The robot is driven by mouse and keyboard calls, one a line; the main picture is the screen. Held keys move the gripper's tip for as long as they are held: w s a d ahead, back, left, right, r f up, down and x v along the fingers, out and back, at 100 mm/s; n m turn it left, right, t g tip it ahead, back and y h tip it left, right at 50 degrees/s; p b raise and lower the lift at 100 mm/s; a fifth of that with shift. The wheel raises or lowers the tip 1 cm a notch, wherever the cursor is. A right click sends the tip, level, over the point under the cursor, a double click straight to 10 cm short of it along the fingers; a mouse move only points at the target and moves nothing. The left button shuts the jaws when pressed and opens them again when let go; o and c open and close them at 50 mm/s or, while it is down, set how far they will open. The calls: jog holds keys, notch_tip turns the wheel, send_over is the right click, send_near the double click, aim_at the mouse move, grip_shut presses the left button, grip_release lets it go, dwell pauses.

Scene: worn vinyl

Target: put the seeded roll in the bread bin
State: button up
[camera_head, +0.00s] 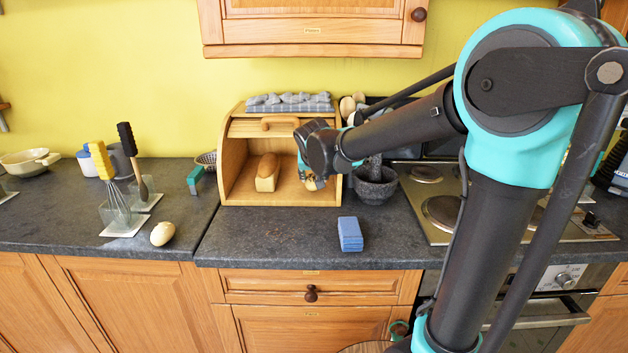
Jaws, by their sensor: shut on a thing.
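The wooden bread bin (230,178) stands on the worktop against the wall with its roll-up front raised. A brown loaf (267,172) lies inside it. My gripper (311,176) is at the right side of the bin's opening. It is shut on a small tan, speckled thing, which looks like the seeded roll (313,184). My gripper hides most of the roll, and I cannot tell whether it touches the bin floor.
A dark mortar (374,187) stands just right of the bin, near the hob (440,211). A blue cloth or sponge (350,234) lies in front. A pale roll-like thing (163,233) and utensils in holders (116,208) are left. The counter before the bin is mostly clear.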

jog(key=shift+w+f, duration=0.15)
jog(key=shift+w, duration=1.9)
jog(key=shift+f, duration=0.45)
jog(key=shift+f, duration=0.2)
jog(key=o, duration=1.2)
jog(key=shift+c, duration=0.2)
jog(key=shift+s, duration=0.1)
jog(key=shift+v, duration=3.45)
